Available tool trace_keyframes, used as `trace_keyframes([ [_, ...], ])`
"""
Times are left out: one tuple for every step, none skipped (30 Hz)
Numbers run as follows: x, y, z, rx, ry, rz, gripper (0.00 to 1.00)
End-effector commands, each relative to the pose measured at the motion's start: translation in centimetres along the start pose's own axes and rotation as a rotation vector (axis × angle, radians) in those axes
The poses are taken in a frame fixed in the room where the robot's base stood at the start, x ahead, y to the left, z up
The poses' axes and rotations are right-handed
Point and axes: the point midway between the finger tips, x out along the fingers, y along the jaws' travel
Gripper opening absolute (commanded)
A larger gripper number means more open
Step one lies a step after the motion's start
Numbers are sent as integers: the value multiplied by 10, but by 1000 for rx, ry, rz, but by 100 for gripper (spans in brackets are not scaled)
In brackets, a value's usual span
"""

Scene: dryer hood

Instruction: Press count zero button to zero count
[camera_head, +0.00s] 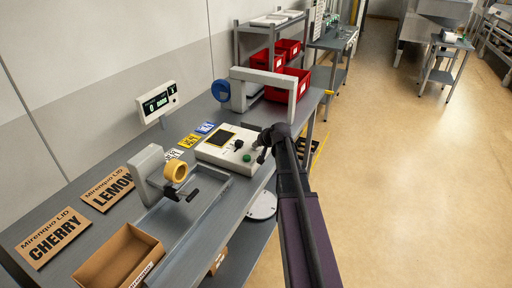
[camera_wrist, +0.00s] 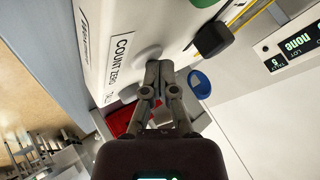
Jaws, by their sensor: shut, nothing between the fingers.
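The white control box (camera_head: 228,148) stands on the grey bench in the head view. Its panel (camera_wrist: 105,25) fills the upper left of the wrist view, with a "COUNT ZERO" label (camera_wrist: 121,61). A round grey button (camera_wrist: 147,56) sits beside that label, partly hidden behind my fingertips. My gripper (camera_wrist: 160,70) is shut and empty, its tips over the button's edge. I cannot tell whether they touch it. In the head view my gripper (camera_head: 262,154) is at the box's right end, and the button is hidden there.
A green button (camera_head: 247,157) and a black knob (camera_wrist: 213,38) are close by on the box. A grey arch (camera_head: 292,82) stands behind it, near red bins (camera_head: 297,84). A display (camera_head: 158,102) is at the wall. A tape roll (camera_head: 175,171) is left of the box.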

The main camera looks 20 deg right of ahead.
Motion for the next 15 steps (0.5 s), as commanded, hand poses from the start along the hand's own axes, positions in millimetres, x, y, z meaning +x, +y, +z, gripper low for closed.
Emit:
trace_keyframes([
  [1,0,1,0,-1,0,0],
  [0,0,1,0,-1,0,0],
  [0,0,1,0,-1,0,0],
  [0,0,1,-1,-1,0,0],
  [0,0,1,-1,-1,0,0],
  [0,0,1,-1,-1,0,0],
  [0,0,1,-1,-1,0,0],
  [0,0,0,-1,-1,0,0],
  [0,0,0,-1,-1,0,0],
  [0,0,0,-1,-1,0,0],
  [0,-1,0,-1,-1,0,0],
  [-1,-1,0,-1,-1,0,0],
  [-1,-2,-1,-1,-1,0,0],
  [-2,-2,-1,-1,-1,0,0],
  [-3,-3,-2,-1,-1,0,0],
])
